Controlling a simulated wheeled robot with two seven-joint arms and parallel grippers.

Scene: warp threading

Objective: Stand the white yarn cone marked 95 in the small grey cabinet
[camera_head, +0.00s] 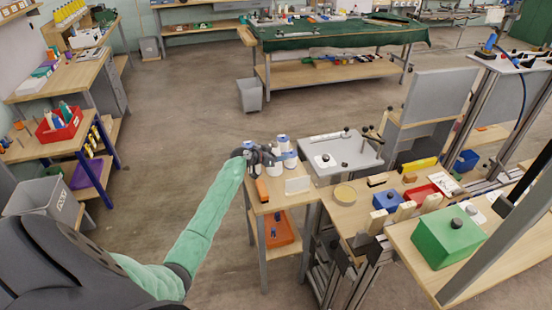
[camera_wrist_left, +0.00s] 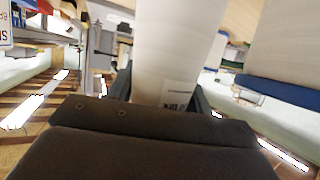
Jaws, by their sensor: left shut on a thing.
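My left gripper (camera_head: 268,156) is over the small wooden stand beside the grey-topped table. In the left wrist view it is shut on a white yarn cone (camera_wrist_left: 178,45), which stands between the fingers. A printed label shows low on this cone, but I cannot read its number surely. Other white cones with blue parts (camera_head: 291,158) stand close by on the stand; one (camera_wrist_left: 285,40) shows at the right of the wrist view. A grey cabinet-like unit (camera_head: 438,97) with an upright panel stands farther right; its inside is hidden. My right gripper is out of view.
The wooden stand (camera_head: 268,202) also bears an orange item (camera_head: 261,190) and a white card (camera_head: 297,185). The grey-topped table (camera_head: 345,165) adjoins it on the right. A green box (camera_head: 447,243) is at the near right. The floor (camera_head: 190,115) behind and left is clear.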

